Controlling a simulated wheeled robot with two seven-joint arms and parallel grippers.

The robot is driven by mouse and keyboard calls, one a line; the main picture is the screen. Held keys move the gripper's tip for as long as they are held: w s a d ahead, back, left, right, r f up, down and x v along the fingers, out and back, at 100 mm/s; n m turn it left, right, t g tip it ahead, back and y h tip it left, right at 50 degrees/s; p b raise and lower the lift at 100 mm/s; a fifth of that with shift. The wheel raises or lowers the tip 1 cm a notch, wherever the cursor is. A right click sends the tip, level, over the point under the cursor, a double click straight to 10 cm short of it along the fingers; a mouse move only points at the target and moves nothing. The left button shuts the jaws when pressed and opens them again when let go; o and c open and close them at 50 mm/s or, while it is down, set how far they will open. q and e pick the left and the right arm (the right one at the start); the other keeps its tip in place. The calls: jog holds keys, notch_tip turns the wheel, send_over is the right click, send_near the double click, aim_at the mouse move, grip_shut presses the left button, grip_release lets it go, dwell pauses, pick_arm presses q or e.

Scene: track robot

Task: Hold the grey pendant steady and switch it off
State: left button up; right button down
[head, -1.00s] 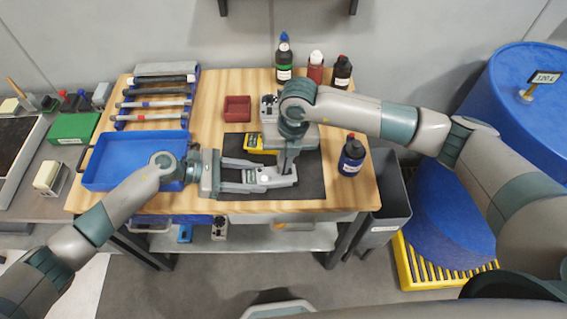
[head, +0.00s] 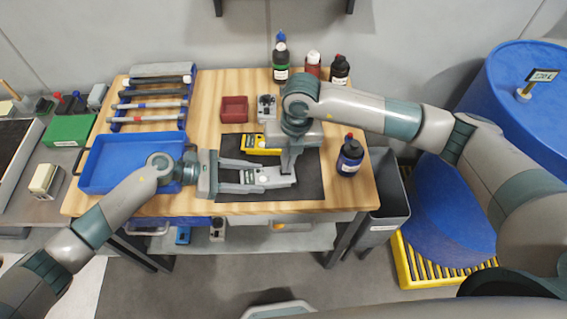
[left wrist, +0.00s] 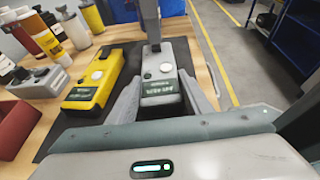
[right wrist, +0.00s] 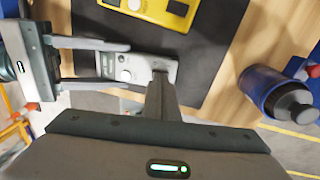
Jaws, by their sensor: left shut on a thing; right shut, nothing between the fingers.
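The grey pendant (head: 272,180) lies on the dark mat (head: 305,188), with a pale round knob on its top. It also shows in the left wrist view (left wrist: 161,88), where its small display has faint lettering, and in the right wrist view (right wrist: 132,68). My left gripper (head: 262,177) is shut around it, one finger along each long side. My right gripper (head: 288,170) is shut and empty, pointing down at the pendant's right end. Its tip hides part of that end. I cannot tell whether it touches, or how the switch stands.
A yellow pendant (head: 262,142) lies just behind on the mat, and another grey device (head: 267,107) stands beyond it by a red bin (head: 234,109). A dark blue bottle (head: 350,156) stands to the right. A blue tray (head: 105,185) is at the left.

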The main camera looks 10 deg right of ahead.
notch_tip(320, 180, up, 13)
jog(key=shift+a+r, duration=0.15)
jog(key=shift+a, duration=0.25)
jog(key=shift+d, duration=1)
jog(key=f, duration=0.4)
jog(key=a+f, duration=0.1)
jog(key=f, duration=0.8)
jog(key=shift+a+f, duration=0.4)
